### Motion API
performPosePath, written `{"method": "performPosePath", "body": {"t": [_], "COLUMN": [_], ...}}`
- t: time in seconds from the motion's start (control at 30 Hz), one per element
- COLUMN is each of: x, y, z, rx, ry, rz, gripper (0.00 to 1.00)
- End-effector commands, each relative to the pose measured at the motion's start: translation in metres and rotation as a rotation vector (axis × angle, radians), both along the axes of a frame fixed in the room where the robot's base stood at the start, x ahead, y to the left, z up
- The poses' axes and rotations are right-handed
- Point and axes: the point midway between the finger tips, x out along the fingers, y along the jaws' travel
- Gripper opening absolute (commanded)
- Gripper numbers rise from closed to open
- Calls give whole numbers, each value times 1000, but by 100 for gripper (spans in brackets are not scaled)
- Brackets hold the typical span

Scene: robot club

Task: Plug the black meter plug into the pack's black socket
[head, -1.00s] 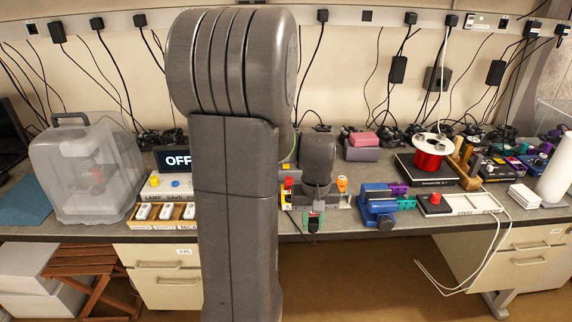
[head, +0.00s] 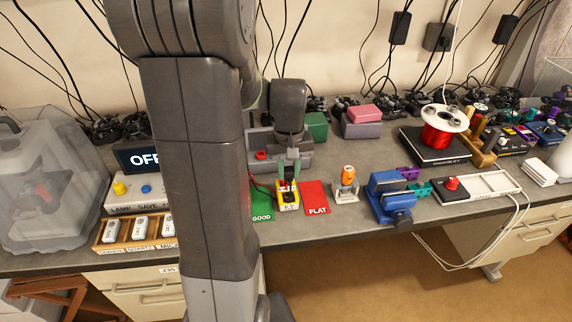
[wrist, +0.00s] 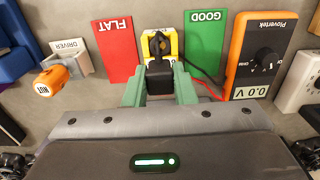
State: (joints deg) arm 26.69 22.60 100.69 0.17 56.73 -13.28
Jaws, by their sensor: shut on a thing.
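My gripper (wrist: 160,88) has green fingers and is shut on the black meter plug (wrist: 158,76). In the head view my gripper (head: 288,172) points down at the yellow pack (head: 289,206). In the wrist view the pack (wrist: 147,46) lies just beyond the plug, between the red and green cards. The plug overlaps the pack there, and the black socket cannot be made out clearly; I cannot tell whether the plug is seated. The orange meter (wrist: 235,62) reads 0.0 V, with red and black leads running towards the pack.
The red FLAT card (head: 316,197) and green GOOD card (wrist: 204,40) flank the pack. An orange driver (head: 348,175) in its holder and a blue vise (head: 391,198) stand to the right. My arm hides part of the bench on the left.

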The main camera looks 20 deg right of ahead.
Motion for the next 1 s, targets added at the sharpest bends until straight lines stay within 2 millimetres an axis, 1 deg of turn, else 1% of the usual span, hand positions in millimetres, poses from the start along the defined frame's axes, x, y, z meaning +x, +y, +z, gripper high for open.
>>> {"method": "performPosePath", "body": {"t": [0.6,0.73,1.0], "x": [0,0,0], "y": [0,0,0], "z": [-46,-50,-50], "rx": [0,0,0], "ry": [0,0,0], "rz": [0,0,0], "gripper": [4,4,4]}}
